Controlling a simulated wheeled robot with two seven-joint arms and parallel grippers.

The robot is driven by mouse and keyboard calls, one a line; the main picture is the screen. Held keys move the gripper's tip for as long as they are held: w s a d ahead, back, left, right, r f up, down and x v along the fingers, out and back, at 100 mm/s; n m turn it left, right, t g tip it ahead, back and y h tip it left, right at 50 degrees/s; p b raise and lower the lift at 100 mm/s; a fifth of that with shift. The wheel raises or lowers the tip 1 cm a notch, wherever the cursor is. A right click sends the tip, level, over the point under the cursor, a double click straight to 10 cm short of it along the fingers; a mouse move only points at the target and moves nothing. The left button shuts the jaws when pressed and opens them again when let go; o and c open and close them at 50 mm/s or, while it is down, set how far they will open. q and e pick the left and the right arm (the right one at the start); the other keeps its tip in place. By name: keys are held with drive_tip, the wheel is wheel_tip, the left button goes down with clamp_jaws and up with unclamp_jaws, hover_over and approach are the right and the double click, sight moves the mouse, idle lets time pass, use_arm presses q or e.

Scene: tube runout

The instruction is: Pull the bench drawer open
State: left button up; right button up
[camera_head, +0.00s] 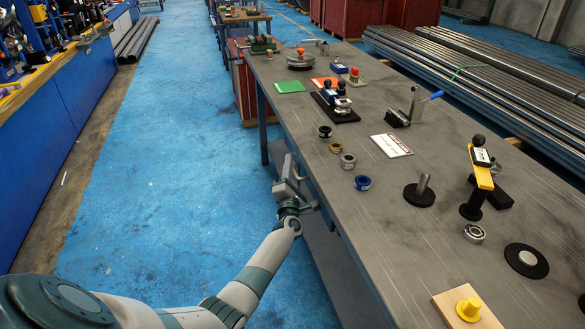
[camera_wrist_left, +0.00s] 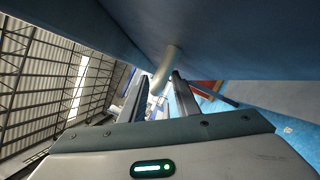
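The grey workbench (camera_head: 400,250) runs along the right side of the head view. My left gripper (camera_head: 288,172) is at its near long edge, at about tabletop height. In the left wrist view a blue panel (camera_wrist_left: 225,40), which looks like the drawer front, fills the top. A pale bar handle (camera_wrist_left: 166,70) sticks out from it. The two fingers of my left gripper (camera_wrist_left: 158,92) are apart, with the handle's end showing in the gap between them; I cannot tell whether either finger touches it. The drawer front is hidden from the head view by the tabletop. My right gripper is not in view.
Ring parts, a white card (camera_head: 391,145), a yellow-handled tool (camera_head: 481,167) and a wooden block with a yellow knob (camera_head: 467,307) lie on the bench. The blue floor (camera_head: 150,200) left of the bench is clear. A blue-fronted bench (camera_head: 60,125) stands at far left.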

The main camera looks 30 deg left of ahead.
use_arm(q)
drive_tip(key=shift+w, duration=0.1)
clamp_jaws()
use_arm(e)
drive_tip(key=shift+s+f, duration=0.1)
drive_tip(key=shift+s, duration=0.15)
use_arm(q)
drive_tip(key=shift+a, duration=0.1)
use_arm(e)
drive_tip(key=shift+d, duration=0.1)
use_arm(q)
drive_tip(key=s+a, duration=1.8)
drive_tip(key=s, duration=0.4)
drive_tip(key=shift+a+b, duration=0.35)
drive_tip(key=shift+b, duration=0.05)
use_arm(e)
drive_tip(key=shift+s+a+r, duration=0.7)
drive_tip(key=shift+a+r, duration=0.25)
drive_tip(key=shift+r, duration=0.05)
use_arm(q)
drive_tip(key=shift+s, duration=0.1)
